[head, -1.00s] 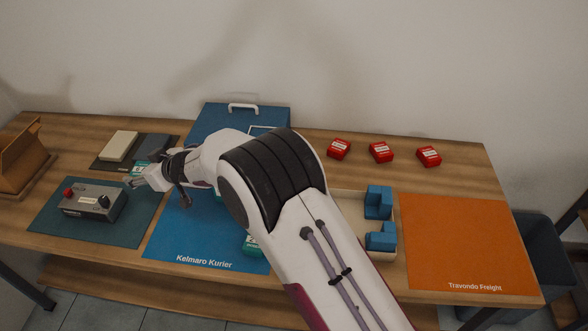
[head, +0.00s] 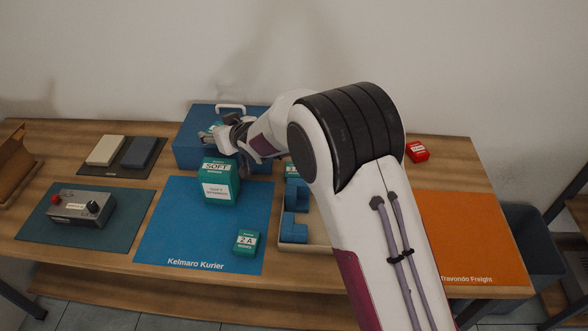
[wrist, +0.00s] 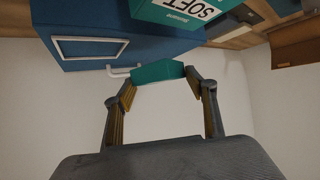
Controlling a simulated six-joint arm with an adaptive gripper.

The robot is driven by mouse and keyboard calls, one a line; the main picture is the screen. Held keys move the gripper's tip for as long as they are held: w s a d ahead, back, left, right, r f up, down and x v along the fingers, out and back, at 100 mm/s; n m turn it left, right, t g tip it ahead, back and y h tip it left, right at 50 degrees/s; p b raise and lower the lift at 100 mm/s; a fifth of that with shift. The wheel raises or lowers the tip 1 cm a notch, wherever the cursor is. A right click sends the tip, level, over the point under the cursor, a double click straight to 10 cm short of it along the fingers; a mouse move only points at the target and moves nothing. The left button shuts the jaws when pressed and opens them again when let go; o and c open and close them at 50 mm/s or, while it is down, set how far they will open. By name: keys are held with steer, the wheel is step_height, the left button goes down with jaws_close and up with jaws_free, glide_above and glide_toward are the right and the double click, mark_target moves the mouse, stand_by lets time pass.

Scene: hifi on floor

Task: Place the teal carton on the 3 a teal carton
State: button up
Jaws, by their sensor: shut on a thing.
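My gripper (head: 212,134) is shut on a small teal carton (wrist: 158,71), which shows between the fingertips in the wrist view. In the head view only a bit of that carton shows, and its label is not readable. The gripper is raised above and behind a large teal carton marked SOFT (head: 218,190), which stands on the blue Kelmaro Kurier mat (head: 165,225). A small teal carton marked 2 A (head: 246,242) lies at the mat's front right. Another teal piece (head: 291,170) is partly hidden by my arm. I see no carton marked 3.
A blue box with a white handle (head: 190,152) stands behind the mat. A control box (head: 80,206) is on the left, with a cream block (head: 105,150) and a grey block (head: 139,152) behind. Blue blocks (head: 295,226), a red carton (head: 417,151) and an orange mat (head: 470,235) are right.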

steer(key=d+m, duration=0.1)
steer(key=d, duration=0.2)
steer(key=w+d+m+t+h, duration=0.1)
steer(key=d, duration=0.3)
steer(key=w+d+h, duration=0.1)
steer(key=d, duration=0.3)
steer(key=shift+w+d+m+t, duration=0.2)
steer(key=shift+d+m+t, duration=0.1)
steer(key=shift+m, duration=0.1)
steer(key=s+d+f+m+h, duration=0.1)
steer(key=d+f+h, duration=0.1)
steer(key=d, duration=0.6)
steer(key=shift+d+f+m+t, duration=0.25)
steer(key=shift+d+m+t, duration=0.05)
steer(key=shift+d+m, duration=0.1)
steer(key=shift+s, duration=0.1)
steer(key=shift+f, duration=0.1)
steer(key=shift+f, duration=3.05)
steer(key=shift+f, duration=1.85)
